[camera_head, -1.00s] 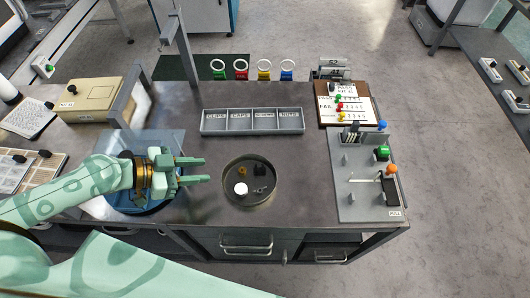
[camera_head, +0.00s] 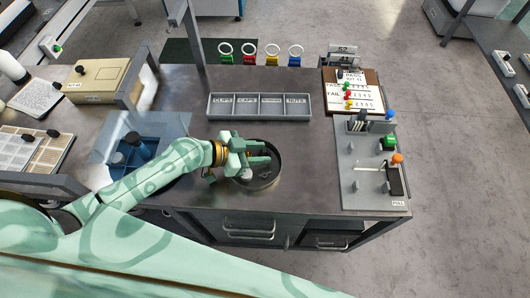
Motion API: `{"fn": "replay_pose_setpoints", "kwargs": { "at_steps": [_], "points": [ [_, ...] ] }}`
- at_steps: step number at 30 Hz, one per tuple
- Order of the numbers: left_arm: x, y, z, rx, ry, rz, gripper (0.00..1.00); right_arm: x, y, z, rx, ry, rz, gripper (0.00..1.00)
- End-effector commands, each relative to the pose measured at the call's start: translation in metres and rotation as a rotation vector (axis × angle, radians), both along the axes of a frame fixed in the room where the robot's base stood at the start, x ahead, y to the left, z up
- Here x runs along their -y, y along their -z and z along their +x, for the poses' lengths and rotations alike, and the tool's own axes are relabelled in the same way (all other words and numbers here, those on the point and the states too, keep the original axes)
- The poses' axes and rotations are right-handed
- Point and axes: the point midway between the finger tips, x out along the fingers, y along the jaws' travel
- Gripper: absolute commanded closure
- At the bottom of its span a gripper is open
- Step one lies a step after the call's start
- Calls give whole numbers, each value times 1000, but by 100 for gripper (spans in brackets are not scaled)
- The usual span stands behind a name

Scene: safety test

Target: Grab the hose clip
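A round dark tray (camera_head: 277,176) stands near the table's front edge in the head view. My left gripper (camera_head: 262,153) is over it, its two fingers apart and pointing right. The fingers and wrist cover much of the tray's inside. A white round part (camera_head: 247,175) shows in the tray just below the fingers. I cannot make out the hose clip now; the small dark and yellow parts in the tray are largely hidden. Nothing is seen held between the fingers. My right gripper is not in view.
Behind the tray is a grey four-slot bin (camera_head: 260,115) with labels. A grey fixture board (camera_head: 372,190) with coloured knobs stands at right, a clipboard (camera_head: 372,78) behind it. A blue bin (camera_head: 150,145) is at left. Coloured ring stands line the back.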

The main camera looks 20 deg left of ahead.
Motion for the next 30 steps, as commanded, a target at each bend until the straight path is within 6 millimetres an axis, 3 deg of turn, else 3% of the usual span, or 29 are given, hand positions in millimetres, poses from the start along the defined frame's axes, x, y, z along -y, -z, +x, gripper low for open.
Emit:
{"fn": "replay_pose_setpoints", "kwargs": {
  "at_steps": [8,9,12,13,23,30],
  "points": [
    [5,4,4,0,1,1,67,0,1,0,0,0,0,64],
    [5,4,4,-1,1,0,70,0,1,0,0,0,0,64],
    [5,4,4,-1,1,0,97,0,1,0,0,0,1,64],
    [5,4,4,-1,1,0,100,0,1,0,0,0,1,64],
    [5,2,4,0,1,0,100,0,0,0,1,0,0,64],
    [5,-27,5,6,2,2,100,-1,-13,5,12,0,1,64]
  ]
}}
